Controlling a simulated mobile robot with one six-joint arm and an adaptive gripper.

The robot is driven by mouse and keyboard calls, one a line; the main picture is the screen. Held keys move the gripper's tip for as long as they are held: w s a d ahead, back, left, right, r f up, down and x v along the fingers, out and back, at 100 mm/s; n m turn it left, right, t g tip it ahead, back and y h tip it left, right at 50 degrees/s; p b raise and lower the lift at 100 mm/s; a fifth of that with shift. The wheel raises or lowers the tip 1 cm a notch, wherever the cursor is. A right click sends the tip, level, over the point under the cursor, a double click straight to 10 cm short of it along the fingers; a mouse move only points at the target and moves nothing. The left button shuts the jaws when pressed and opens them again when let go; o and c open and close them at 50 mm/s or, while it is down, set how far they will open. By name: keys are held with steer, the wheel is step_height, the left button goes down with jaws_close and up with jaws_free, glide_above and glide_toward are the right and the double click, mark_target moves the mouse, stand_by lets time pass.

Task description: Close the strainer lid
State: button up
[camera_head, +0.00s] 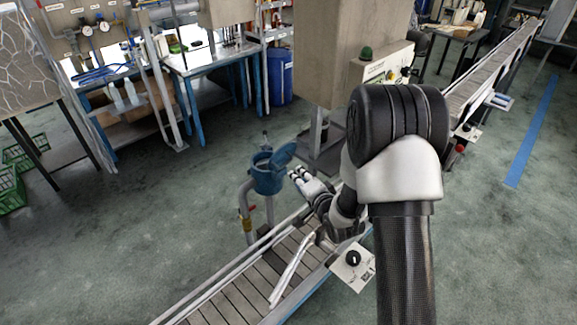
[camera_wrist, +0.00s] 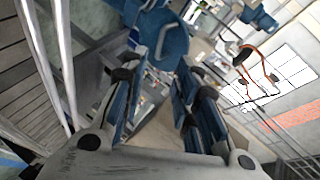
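The blue strainer (camera_head: 267,182) stands upright on a pipe beyond the conveyor in the head view. Its blue lid (camera_head: 284,153) is raised and tilted at the right side of the rim, so the strainer is open. My gripper (camera_head: 297,173) is just right of the strainer and below the lid, apparently apart from both. In the wrist view, my gripper (camera_wrist: 158,65) has its two fingers spread with nothing between them. A round blue part of the strainer assembly (camera_wrist: 165,38) shows ahead of the fingertips; whether it is lid or body is unclear.
A slatted conveyor (camera_head: 245,294) with metal side rails runs below my arm. A control box (camera_head: 353,266) is on its right side. A large beige machine (camera_head: 345,45) stands behind the strainer. Open floor (camera_head: 150,240) lies to the left.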

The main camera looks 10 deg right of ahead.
steer(key=x, duration=1.1)
steer(key=shift+b, duration=0.35)
steer(key=shift+r, duration=0.1)
steer(key=shift+c, duration=0.4)
jaws_close()
